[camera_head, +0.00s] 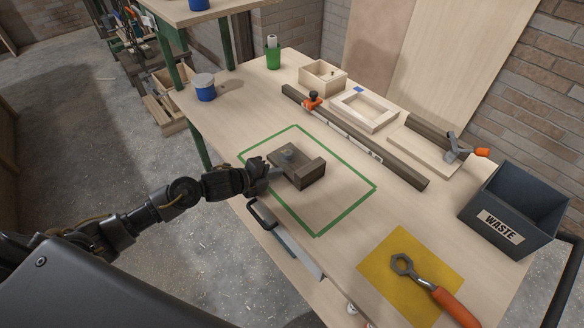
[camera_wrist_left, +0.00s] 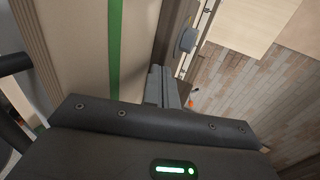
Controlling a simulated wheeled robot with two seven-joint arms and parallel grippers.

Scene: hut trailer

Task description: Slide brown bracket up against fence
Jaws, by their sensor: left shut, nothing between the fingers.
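The brown bracket (camera_head: 312,174), a dark wooden block with a raised end and a grey knob on top, lies inside a green tape outline (camera_head: 352,207) on the bench. The fence (camera_head: 360,143) is a long dark bar behind it, with a clear gap of bench between them. My left gripper (camera_head: 272,174) is at the bracket's left, near side; its fingers are shut and empty. I cannot tell whether they touch the bracket. In the left wrist view the shut fingers (camera_wrist_left: 160,86) point toward the bracket's brown edge (camera_wrist_left: 170,38). My right gripper is not in view.
An orange-knobbed stop (camera_head: 312,101) sits on the fence. Behind it are a wooden frame (camera_head: 378,124), an open box (camera_head: 322,88) and a clamp (camera_head: 457,147). A waste bin (camera_head: 540,210) and a wrench (camera_head: 418,277) on a yellow mat (camera_head: 384,270) are at right.

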